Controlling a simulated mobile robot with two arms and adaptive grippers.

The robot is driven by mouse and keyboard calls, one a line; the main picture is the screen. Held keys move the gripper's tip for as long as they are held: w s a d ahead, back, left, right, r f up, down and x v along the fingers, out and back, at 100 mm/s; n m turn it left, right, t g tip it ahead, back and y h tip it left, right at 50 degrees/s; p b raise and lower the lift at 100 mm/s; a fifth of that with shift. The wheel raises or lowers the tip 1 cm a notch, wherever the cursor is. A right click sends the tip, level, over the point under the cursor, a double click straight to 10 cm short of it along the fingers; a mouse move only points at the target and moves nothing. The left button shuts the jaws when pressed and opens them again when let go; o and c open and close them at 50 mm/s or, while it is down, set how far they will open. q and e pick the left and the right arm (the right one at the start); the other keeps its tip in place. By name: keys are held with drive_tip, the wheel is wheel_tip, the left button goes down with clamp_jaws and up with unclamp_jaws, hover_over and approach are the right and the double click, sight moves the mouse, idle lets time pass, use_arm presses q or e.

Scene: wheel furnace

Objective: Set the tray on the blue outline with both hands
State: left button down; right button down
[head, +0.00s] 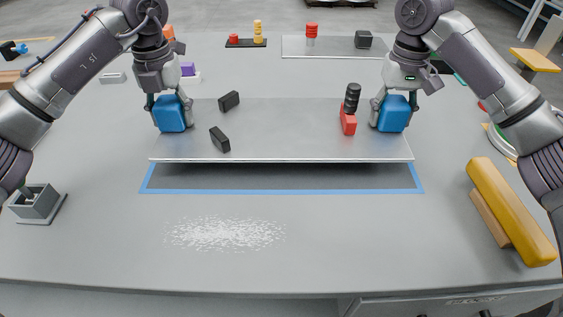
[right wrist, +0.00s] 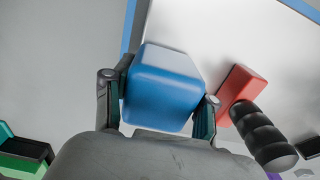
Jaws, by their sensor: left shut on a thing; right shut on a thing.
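The pale flat tray (head: 285,138) is level above the table, with dark shadow below its front edge. The blue outline (head: 285,192) is on the table; its front strip and front corners show, and the tray hides the rest. My left gripper (head: 169,101) is shut on the tray's left blue handle (head: 171,117). My right gripper (head: 393,101) is shut on the right blue handle (head: 392,118); the right wrist view shows that handle (right wrist: 165,88) between the fingers. On the tray are two black blocks (head: 229,101) (head: 219,139) and a red block (head: 348,124) beside a black ribbed cylinder (head: 352,97).
White grains (head: 226,233) lie in front of the outline. A yellow padded bar (head: 510,210) is at the right, a grey box (head: 36,203) at the left. Behind stand a plate with a red stack (head: 311,35) and a dark block (head: 363,39). The front middle is otherwise clear.

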sight(178, 134)
use_arm(q)
drive_tip(key=shift+a, duration=0.15)
use_arm(e)
drive_tip(key=shift+d+f, duration=0.1)
drive_tip(key=shift+d, duration=0.05)
use_arm(q)
drive_tip(key=shift+f, duration=0.3)
use_arm(e)
drive_tip(key=shift+f, duration=0.2)
